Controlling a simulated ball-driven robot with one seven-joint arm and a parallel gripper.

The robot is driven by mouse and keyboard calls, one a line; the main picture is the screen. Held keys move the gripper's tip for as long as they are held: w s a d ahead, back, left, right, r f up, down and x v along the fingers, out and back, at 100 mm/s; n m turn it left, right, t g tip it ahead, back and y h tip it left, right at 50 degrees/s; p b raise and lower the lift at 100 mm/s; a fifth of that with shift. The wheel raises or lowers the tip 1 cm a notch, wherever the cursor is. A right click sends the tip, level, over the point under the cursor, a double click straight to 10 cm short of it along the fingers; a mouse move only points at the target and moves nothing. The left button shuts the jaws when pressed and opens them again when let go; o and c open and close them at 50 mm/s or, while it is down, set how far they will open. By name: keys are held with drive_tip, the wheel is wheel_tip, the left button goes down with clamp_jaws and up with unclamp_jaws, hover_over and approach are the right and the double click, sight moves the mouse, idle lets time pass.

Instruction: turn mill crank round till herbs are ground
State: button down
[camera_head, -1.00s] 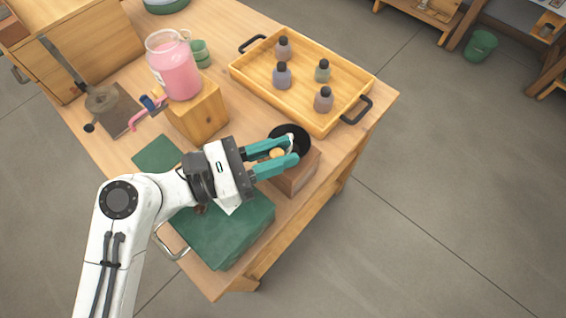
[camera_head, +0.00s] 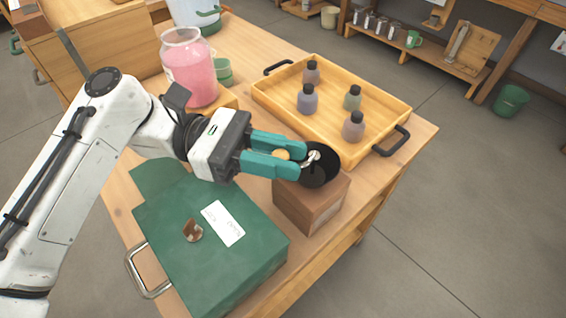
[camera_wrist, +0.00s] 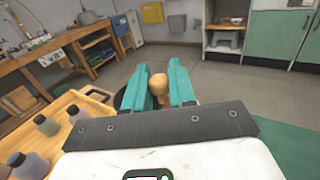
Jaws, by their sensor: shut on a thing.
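The mill is a brown wooden box (camera_head: 312,203) with a black round bowl (camera_head: 322,172) on top, near the table's right edge. A light metal piece shows at the bowl's middle. My gripper (camera_head: 290,160) reaches over the mill from the left with its teal fingers. It is shut on the crank's round wooden knob (camera_head: 281,155), which also shows between the fingers in the wrist view (camera_wrist: 159,86). The crank arm is mostly hidden by the fingers. Any herbs inside the bowl cannot be made out.
A wooden tray (camera_head: 262,89) with several stoppered bottles stands behind the mill. A green case (camera_head: 165,235) with a white label lies in front. A jar of pink liquid (camera_head: 190,75) stands on a wooden block at the back left.

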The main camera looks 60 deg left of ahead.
drive_tip(key=shift+f, duration=0.15)
drive_tip(key=c, duration=1)
unclamp_jaws()
drive_tip(key=v, duration=0.9)
drive_tip(key=shift+a+p, duration=0.25)
drive_tip(key=shift+p, duration=0.05)
drive_tip(key=shift+v, duration=0.75)
drive_tip(key=shift+s, duration=0.1)
